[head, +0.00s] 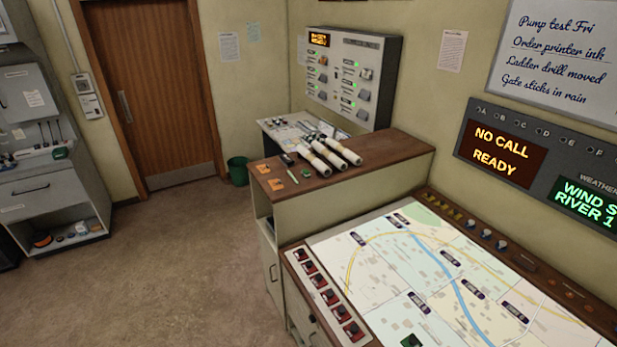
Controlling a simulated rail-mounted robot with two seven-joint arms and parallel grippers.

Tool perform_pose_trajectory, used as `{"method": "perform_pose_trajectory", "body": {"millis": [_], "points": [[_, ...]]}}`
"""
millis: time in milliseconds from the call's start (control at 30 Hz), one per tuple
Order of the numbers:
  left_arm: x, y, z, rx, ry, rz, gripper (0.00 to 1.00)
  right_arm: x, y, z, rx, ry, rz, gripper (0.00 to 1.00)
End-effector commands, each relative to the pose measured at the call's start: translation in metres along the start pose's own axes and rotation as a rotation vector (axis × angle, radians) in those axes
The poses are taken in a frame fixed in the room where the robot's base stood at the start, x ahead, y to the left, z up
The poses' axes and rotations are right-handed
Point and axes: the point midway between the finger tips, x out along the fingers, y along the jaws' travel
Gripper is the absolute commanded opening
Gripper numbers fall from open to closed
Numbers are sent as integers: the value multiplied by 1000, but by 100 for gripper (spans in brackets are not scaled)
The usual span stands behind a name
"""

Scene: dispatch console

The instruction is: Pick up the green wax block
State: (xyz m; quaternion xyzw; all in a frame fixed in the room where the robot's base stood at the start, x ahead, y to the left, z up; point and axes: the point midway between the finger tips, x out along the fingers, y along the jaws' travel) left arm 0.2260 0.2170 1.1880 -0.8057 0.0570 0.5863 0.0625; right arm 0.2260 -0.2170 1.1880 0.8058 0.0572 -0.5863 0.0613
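No gripper of mine is in the head view. Several small green things show, and I cannot tell for sure which is the wax block. A small green item (287,159) lies on the wooden counter top beside the rolled charts. Another green item (60,153) sits on the grey workbench at the left.
The map table (400,270) has a row of red-and-black switches (327,296) along its left edge. Rolled charts (330,155) lie on the wooden counter (385,157). A green bin (238,171) stands near the door (150,90). The floor (180,260) at left centre is clear.

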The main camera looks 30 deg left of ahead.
Motion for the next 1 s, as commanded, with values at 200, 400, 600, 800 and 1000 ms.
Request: {"method": "perform_pose_trajectory", "body": {"millis": [200,400,600,800,1000], "points": [[0,0,0,0,0,0,0,0,2,0,-7,-1,5,43],[0,0,0,0,0,0,1,0,2,0,-7,-1,6,43],[0,0,0,0,0,0,20,0,2,0,-5,-1,4,43],[0,0,0,0,0,0,39,0,0,0,-1,0,1,43],[0,0,0,0,0,0,58,0,-1,0,2,0,-2,43]]}}
